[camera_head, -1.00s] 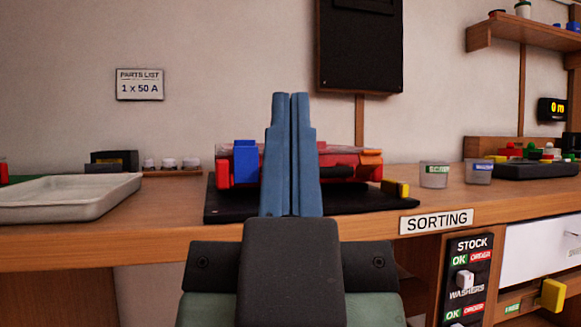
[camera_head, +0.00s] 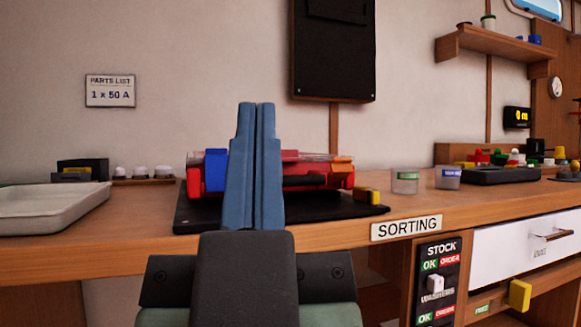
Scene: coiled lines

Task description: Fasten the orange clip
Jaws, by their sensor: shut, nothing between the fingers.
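The red case (camera_head: 208,180) with a clear lid lies on a black mat (camera_head: 330,208) on the bench. The orange clip (camera_head: 342,166) is at the right of the case's front, beside a dark handle (camera_head: 305,181). A blue clip (camera_head: 215,169) is at the case's front left. I cannot tell whether the orange clip is fastened. My gripper (camera_head: 256,106) has its blue fingers together and empty. It stands upright in front of the case, left of the orange clip, and hides part of the case's front.
Two clear cups (camera_head: 405,181) stand to the right. A pale tray (camera_head: 50,212) is on the left. A SORTING sign (camera_head: 406,227) is on the bench's front edge.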

